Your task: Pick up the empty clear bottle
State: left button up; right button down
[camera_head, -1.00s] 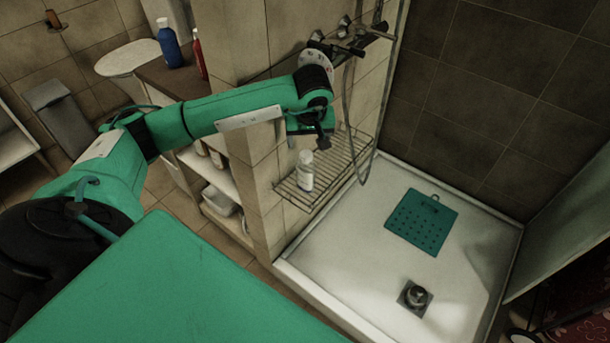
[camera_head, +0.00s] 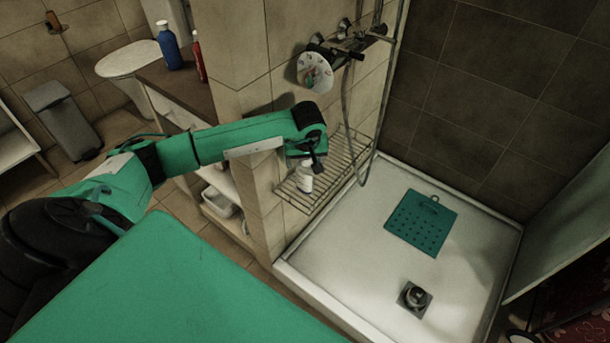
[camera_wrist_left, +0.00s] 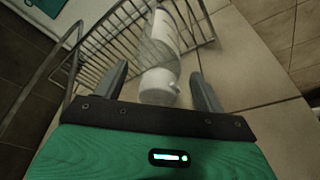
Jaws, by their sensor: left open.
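A pale, whitish bottle (camera_head: 305,183) with a light cap stands on the wire shower rack (camera_head: 337,180); I cannot tell from its look whether it is clear or empty. My left gripper (camera_head: 315,164) is just above and behind it, partly covering its top. In the left wrist view the bottle (camera_wrist_left: 163,40) shows with its cap end toward me, between the two open fingers of the gripper (camera_wrist_left: 162,82). There is a gap on both sides, and the fingers hold nothing. My right gripper is not in view.
The tiled wall (camera_head: 235,45) with shower fittings and a hose (camera_head: 350,130) is close to the rack. The shower tray (camera_head: 350,255) below holds a green mat (camera_head: 421,223) and a drain (camera_head: 415,298). Blue (camera_head: 169,45) and red (camera_head: 199,55) bottles stand on a counter at the left.

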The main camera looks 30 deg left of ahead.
pick_arm(q)
jog(key=c, duration=1.5)
jog(key=shift+r, duration=0.2)
